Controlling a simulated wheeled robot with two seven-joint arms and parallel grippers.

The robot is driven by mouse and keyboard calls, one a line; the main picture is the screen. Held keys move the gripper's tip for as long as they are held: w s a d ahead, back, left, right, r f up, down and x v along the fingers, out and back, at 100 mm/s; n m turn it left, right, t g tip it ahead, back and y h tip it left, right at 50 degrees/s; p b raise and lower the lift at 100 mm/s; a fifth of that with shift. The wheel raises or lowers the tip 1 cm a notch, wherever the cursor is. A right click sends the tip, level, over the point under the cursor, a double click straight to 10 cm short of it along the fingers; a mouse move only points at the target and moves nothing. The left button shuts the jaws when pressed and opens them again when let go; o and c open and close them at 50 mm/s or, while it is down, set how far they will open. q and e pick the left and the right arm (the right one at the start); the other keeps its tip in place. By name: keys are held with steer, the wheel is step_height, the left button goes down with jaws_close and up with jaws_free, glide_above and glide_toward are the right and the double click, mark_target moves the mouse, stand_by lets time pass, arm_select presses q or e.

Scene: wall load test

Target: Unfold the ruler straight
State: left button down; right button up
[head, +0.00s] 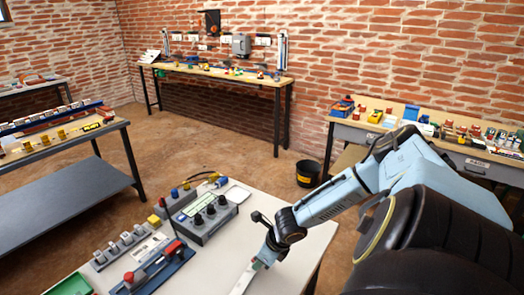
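A narrow pale strip (244,279), which looks like part of the ruler, lies at the front of the white-topped table (300,262). It runs from the tip of my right gripper (264,256) down toward the bottom edge of the head view. Its near end and any folded joints are too small or cut off to make out. My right arm reaches in from the right, and its gripper is low over the table, at the strip's far end. The fingers are too small to show whether they grip it. My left gripper is not in view.
Left of my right gripper stand a grey box with black knobs (205,221), a blue plate with a red lever (150,274), a row of grey switches (120,247) and a green tray (70,286). A black bucket (308,173) stands on the floor. Other benches line the walls.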

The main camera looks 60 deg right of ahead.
steer(key=shift+r, duration=0.1)
steer(key=p+v, duration=0.2)
steer(key=v, duration=1.1)
steer(key=shift+s, duration=0.15)
